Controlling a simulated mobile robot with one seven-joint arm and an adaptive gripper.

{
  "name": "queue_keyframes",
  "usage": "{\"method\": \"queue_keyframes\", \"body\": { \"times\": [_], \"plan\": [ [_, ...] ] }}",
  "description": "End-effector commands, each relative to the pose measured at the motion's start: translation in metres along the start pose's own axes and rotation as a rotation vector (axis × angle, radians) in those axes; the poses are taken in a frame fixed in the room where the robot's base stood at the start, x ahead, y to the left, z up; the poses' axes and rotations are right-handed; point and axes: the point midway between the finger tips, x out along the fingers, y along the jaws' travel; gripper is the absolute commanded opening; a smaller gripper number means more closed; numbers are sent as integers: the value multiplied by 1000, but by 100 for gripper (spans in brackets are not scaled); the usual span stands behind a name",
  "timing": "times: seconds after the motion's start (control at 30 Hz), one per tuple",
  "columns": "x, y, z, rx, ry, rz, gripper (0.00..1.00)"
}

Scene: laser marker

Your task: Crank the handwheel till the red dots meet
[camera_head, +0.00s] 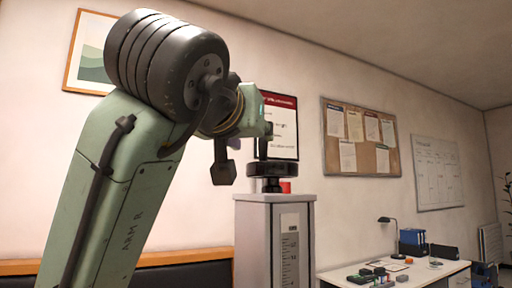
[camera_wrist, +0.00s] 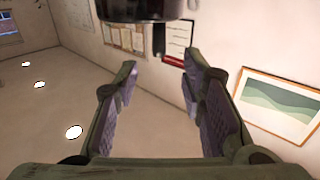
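The black handwheel (camera_head: 275,170) sits on top of a grey column (camera_head: 254,240). In the wrist view, which is upside down, a dark round part that looks like the handwheel (camera_wrist: 145,9) is cut off by the top edge. A dark upright piece, probably its crank handle (camera_wrist: 158,40), stands from it between the finger directions, beyond the tips. My gripper (camera_wrist: 160,78) is open, with nothing between its purple-padded fingers. In the head view my gripper (camera_head: 262,130) is just above and left of the handwheel, partly hidden by my wrist. I see no red dots.
A red part (camera_head: 286,187) sits beside the handwheel's base, and a scale (camera_head: 290,255) is on the column's front. A desk (camera_head: 400,275) with a lamp and small items stands at the right. A poster (camera_head: 280,125) and a corkboard (camera_head: 360,138) hang behind.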

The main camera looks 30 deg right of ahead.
Motion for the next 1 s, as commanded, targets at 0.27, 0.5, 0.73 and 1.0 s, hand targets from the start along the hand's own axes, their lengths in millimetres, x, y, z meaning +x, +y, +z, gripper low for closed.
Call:
{"method": "queue_keyframes", "body": {
  "times": [0.27, 0.5, 0.73, 1.0],
  "plan": [
    [47, 0, -3, -1, -5, 0, 37],
    [87, -1, -2, 0, -3, 0, 37],
    [103, 0, 0, 1, -1, 1, 37],
    [104, 0, 0, 2, -1, 1, 36]
  ]
}}
